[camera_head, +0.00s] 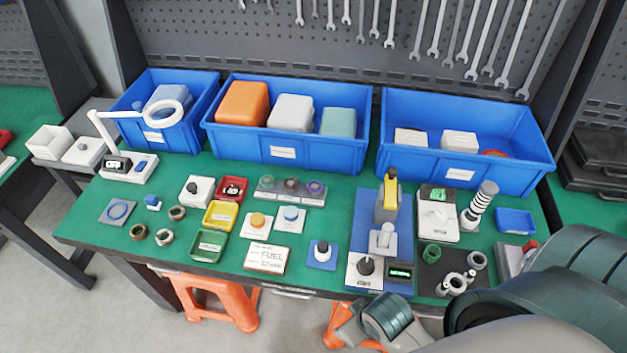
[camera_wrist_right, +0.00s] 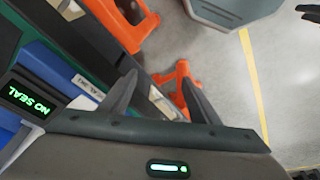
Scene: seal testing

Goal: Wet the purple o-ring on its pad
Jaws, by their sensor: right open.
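The purple o-ring (camera_head: 315,187) lies at the right end of a grey strip pad (camera_head: 290,198), beside a brown-red ring and a dark greenish ring. My right gripper (camera_wrist_right: 160,78) is open, with nothing between its fingers in the right wrist view. It is off the table's front edge, over the floor side, well to the right of and nearer than the purple o-ring. My right arm fills the lower right of the head view. The o-ring is outside the right wrist view. My left gripper is not in view.
In front of the pad stand a yellow-button block (camera_head: 258,221) and a pale-blue-button block (camera_head: 290,216). Red, yellow and green trays (camera_head: 208,246) sit to its left. Blue bins (camera_head: 290,150) line the back. A tester with a NO SEAL display (camera_wrist_right: 28,103) stands right. Orange stools are below.

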